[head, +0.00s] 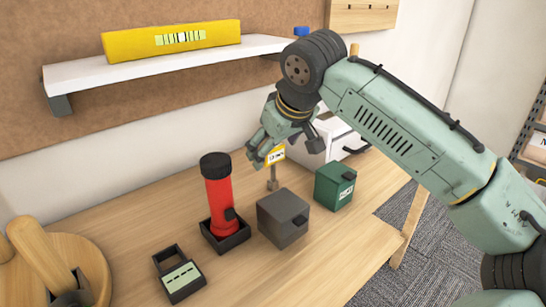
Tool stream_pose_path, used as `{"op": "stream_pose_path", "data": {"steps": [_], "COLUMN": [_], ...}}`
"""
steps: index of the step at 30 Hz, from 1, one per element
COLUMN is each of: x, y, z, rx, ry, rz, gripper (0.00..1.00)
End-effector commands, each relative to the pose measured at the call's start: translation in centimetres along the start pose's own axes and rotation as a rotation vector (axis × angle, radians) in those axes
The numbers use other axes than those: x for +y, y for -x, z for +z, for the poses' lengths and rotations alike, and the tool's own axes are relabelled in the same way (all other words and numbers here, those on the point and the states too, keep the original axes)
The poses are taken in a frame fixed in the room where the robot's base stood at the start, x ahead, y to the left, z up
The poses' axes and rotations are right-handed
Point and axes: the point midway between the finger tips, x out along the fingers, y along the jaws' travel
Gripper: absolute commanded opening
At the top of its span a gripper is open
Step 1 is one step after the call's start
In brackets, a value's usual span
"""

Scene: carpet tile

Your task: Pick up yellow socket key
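The yellow socket key (275,156) shows in the head view as a yellow tag-like top with dark markings, above a short grey shaft and socket end. It looks upright, behind the grey box and right of the red cylinder. My gripper (284,150) is right above and around its top, pointing down, with its fingers spread to either side. The gripper looks open. Whether a finger touches the key cannot be told from this view.
A red cylinder with black cap (218,190) stands in a black holder close left. A grey box (283,218) and green box (334,186) are in front and right. A white case (338,137) is behind. A shelf (160,65) bears a yellow level (172,40).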

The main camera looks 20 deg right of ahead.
Motion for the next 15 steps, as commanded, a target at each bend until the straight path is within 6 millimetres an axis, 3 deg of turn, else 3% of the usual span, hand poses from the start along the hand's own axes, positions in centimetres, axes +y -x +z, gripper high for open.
{"op": "stream_pose_path", "data": {"steps": [6,12,15], "x": [0.0,0.0,0.0], "y": [-2.1,-2.3,-2.3], "z": [0.0,0.0,0.0], "rx": [0.000,0.001,0.001], "ry": [0.000,0.000,0.000], "rz": [0.000,0.000,0.000], "gripper": [0.73,0.73,0.68]}}
